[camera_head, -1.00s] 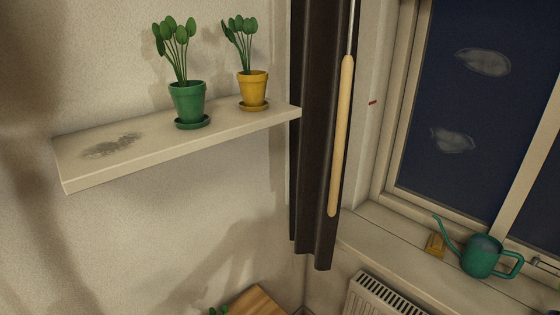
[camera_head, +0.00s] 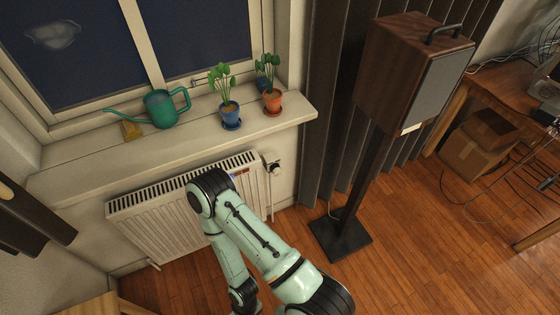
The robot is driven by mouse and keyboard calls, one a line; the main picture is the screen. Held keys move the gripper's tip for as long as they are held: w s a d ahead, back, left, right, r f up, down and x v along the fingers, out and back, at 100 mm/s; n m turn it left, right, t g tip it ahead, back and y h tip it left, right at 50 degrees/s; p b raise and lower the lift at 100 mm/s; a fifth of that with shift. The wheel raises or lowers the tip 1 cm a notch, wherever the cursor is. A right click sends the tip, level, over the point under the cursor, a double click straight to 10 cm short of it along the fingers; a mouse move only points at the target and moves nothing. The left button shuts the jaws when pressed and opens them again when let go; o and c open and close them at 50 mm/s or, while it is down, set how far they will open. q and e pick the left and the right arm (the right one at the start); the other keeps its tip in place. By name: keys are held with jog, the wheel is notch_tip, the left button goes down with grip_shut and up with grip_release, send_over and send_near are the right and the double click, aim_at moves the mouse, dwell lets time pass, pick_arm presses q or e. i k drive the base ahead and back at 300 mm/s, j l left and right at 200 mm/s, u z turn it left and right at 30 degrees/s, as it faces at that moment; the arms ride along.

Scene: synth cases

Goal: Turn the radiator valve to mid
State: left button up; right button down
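The white radiator (camera_head: 150,225) is mounted below the window sill. Its valve (camera_head: 274,167) is a small pale knob with dark parts at the radiator's upper right end, and its setting is too small to read. A pipe runs down from near it to the floor. One of my arms, pale green with black joints, comes up from the bottom edge and bends in front of the radiator, hiding part of its right half. The arm's bend is left of the valve and the valve is uncovered. Neither gripper shows.
A wooden speaker (camera_head: 405,70) on a black stand (camera_head: 341,236) is right of the radiator.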

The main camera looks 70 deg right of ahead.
aim_at(275, 168)
jog(key=z, duration=2.35)
jog(key=i+l+u, duration=0.15)
jog(key=i+l, duration=0.15)
jog(key=i, duration=0.2)
jog(key=i+l+u, duration=0.15)
jog(key=i+l, duration=0.15)
jog(key=i, duration=0.15)
